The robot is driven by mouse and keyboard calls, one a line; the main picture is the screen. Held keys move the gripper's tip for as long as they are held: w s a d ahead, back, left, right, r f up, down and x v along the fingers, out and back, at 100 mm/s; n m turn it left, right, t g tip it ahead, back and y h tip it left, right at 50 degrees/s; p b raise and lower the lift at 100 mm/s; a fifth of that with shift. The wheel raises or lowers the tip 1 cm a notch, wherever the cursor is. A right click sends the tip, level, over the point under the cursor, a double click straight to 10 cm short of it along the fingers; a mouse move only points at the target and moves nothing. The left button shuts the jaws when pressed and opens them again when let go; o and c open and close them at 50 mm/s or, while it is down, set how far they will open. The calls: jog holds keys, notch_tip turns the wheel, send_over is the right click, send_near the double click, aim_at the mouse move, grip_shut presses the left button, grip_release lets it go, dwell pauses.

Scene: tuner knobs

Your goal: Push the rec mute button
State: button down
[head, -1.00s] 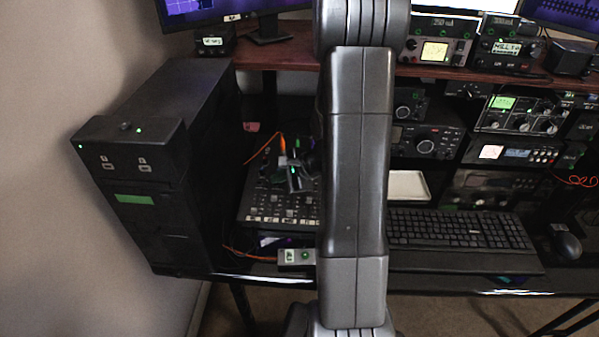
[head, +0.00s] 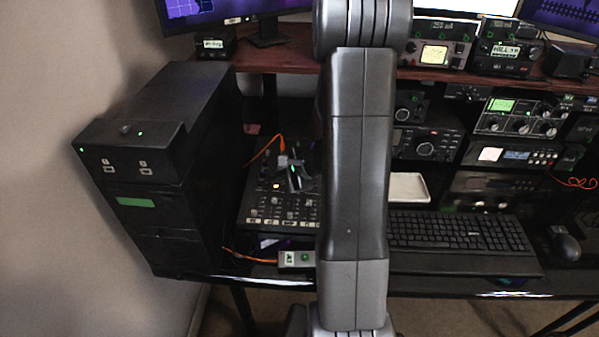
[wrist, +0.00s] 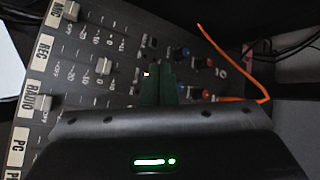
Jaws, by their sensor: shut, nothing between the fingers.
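The mixer (head: 247,210) lies on the desk left of my arm in the head view. In the wrist view its strip labels run down the left, with the REC label (wrist: 45,47) second from the top. A small button in line with that label, the rec mute button (wrist: 146,74), is lit yellow. The yellow light also shows in the head view (head: 276,185). My gripper (wrist: 167,72) is shut and empty, its dark fingertips just right of the lit button. In the head view my gripper (head: 288,181) is over the mixer. I cannot tell whether the fingers touch it.
Sliders and coloured knobs stand close around the fingers. An orange cable (wrist: 235,85) loops at the mixer's far end. A black computer tower (head: 160,150) stands left, a keyboard (head: 460,232) right. My arm hides the mixer's right side in the head view.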

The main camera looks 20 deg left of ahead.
jog(key=shift+r, duration=0.15)
jog(key=shift+s+r+p, duration=0.2)
jog(key=shift+r+p, duration=0.9)
jog(key=shift+r, duration=0.35)
jog(key=shift+s+r+p, duration=0.15)
jog(key=shift+r+p, duration=0.9)
jog(key=shift+r, duration=0.4)
